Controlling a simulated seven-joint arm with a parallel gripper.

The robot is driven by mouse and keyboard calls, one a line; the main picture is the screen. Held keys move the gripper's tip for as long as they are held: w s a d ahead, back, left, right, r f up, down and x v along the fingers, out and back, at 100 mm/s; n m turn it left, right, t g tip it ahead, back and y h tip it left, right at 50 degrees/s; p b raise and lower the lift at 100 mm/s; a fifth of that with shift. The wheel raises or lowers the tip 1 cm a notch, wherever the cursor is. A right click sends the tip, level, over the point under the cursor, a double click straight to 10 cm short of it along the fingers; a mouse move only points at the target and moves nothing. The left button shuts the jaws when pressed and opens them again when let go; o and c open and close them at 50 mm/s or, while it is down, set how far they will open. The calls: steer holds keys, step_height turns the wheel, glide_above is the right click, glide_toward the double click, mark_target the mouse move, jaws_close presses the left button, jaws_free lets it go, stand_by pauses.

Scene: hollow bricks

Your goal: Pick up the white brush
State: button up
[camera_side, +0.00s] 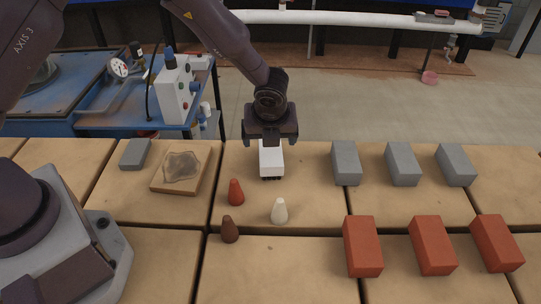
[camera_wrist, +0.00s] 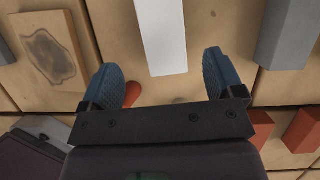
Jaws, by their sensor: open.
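The white brush (camera_side: 271,158) looks like a white block with a dark lower edge in the side view, on the tan work surface. In the wrist view it is a long white bar (camera_wrist: 162,35) running up out of the frame. My gripper (camera_side: 270,138) points down over the brush in the side view, with its jaws apart. In the wrist view its two blue finger pads (camera_wrist: 160,62) stand wide to either side of the brush's near end, with gaps on both sides. The exact height between fingers and brush is hard to tell.
Nearby stand a red cone (camera_side: 236,192), a brown cone (camera_side: 229,230) and a white cone (camera_side: 279,212). Grey bricks (camera_side: 345,163) and red bricks (camera_side: 362,247) stand to the right. A tan board (camera_side: 166,184) with a grey patch and a grey block (camera_side: 135,153) lie left.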

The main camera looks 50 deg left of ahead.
mark_target(270, 149)
steer(key=shift+x, duration=4)
steer(key=shift+w+d+f, duration=0.15)
steer(key=shift+f, duration=0.05)
steer(key=c, duration=1.1)
steer(key=shift+o, duration=0.2)
